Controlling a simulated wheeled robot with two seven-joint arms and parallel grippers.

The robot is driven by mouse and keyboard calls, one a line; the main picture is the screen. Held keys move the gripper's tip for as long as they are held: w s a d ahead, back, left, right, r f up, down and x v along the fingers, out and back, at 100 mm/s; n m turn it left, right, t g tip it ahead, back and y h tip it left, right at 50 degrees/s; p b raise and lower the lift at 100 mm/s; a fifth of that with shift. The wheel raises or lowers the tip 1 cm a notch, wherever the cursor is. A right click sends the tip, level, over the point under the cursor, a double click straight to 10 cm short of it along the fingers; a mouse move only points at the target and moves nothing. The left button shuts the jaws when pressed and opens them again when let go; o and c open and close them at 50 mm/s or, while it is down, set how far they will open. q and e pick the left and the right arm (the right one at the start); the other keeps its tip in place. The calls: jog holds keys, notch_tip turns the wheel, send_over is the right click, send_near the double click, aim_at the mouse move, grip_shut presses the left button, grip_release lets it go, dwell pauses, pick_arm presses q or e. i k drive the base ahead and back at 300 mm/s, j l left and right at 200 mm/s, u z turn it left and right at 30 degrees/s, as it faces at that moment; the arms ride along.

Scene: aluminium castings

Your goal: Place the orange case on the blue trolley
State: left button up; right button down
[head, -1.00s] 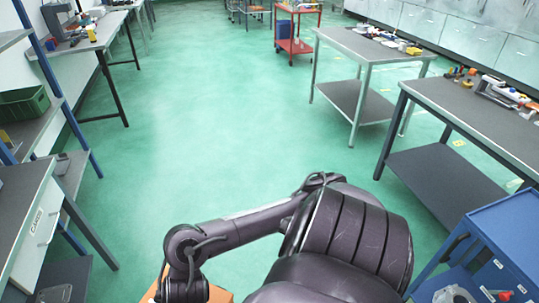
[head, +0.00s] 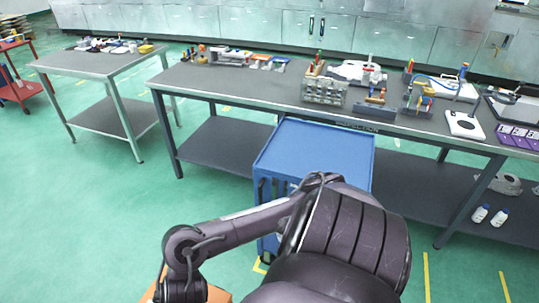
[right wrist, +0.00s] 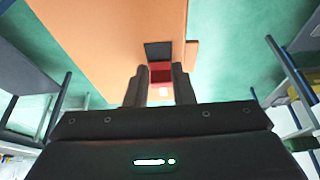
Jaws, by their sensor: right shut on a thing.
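The blue trolley (head: 315,150) stands in the middle of the head view, in front of a long grey workbench. Its flat blue top looks bare, and my dark arm hides part of its front and right side. The orange case (right wrist: 105,35) fills the upper middle of the right wrist view. My right gripper (right wrist: 160,82) is shut on it at a small red and dark part. In the head view only a sliver of the orange case (head: 218,295) shows at the bottom edge, behind my arm, short of the trolley. My left gripper is not in view.
The long workbench (head: 240,90) behind the trolley carries racks, tools and small parts. A second grey table (head: 95,62) stands to the left, with a red cart (head: 20,92) beyond it. Green floor is open to the left of the trolley.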

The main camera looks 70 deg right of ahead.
aim_at(318, 147)
jog(key=l+z, duration=0.2)
jog(key=z, duration=0.25)
jog(key=l+z, duration=0.2)
jog(key=z, duration=0.2)
jog(key=l+z, duration=0.25)
jog(key=z, duration=0.2)
